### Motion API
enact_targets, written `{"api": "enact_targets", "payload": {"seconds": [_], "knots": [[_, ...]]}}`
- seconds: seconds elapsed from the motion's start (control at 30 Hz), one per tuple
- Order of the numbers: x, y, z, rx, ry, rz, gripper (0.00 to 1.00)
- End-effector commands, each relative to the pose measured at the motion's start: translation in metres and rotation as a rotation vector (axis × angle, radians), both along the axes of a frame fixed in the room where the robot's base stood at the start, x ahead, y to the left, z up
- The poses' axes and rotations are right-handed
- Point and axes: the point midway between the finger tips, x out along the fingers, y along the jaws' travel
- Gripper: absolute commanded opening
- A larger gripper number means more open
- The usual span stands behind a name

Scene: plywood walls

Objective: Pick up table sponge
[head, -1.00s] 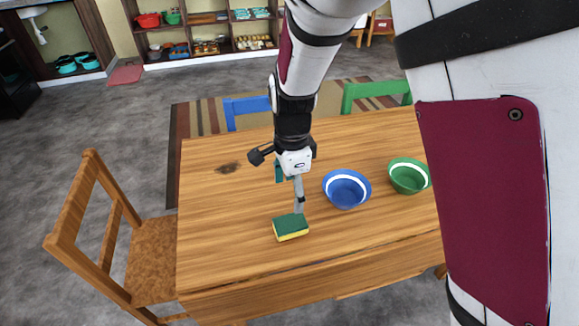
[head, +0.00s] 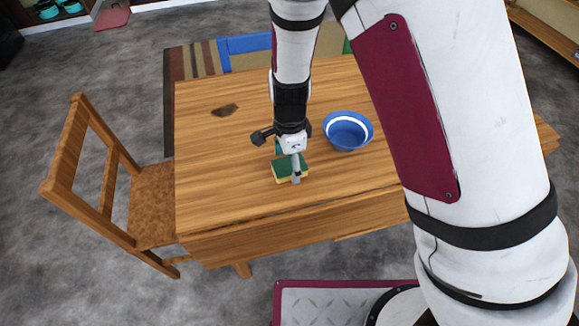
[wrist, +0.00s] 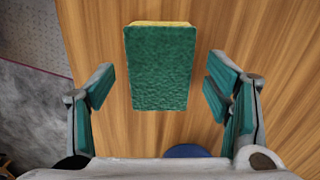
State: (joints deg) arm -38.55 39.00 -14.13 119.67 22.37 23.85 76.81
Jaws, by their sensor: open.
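The sponge (head: 283,170), green on top with a yellow underside, lies flat on the wooden table (head: 220,200) near its front edge. In the wrist view the sponge (wrist: 162,68) sits between the two fingers, a little ahead of them, with bare wood on both sides. My gripper (head: 292,166) is over the sponge in the head view and partly covers it. In the wrist view my gripper (wrist: 160,90) is open, its teal pads apart and not touching the sponge.
A blue bowl with a white band (head: 347,132) stands on the table right of the sponge. A wooden chair (head: 120,190) is at the table's left side. A blue chair (head: 245,45) is behind the table.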

Motion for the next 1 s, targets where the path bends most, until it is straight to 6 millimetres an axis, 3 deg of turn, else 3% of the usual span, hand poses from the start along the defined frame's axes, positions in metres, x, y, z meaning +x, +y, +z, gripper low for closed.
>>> {"api": "enact_targets", "payload": {"seconds": [0.1,0.37,0.57,0.6,1.0], "knots": [[0.0001,-0.0003,-0.0121,0.0,0.001,-0.001,0.72],[-0.0001,0.0001,-0.0142,0.0,-0.001,0.0,0.72],[0.0,0.0001,-0.0141,0.0,-0.001,0.0,0.31],[-0.0001,0.0001,-0.0141,0.0,-0.001,0.0,0.29],[0.0001,0.0003,-0.0113,0.0,-0.001,0.0,0.29]]}}
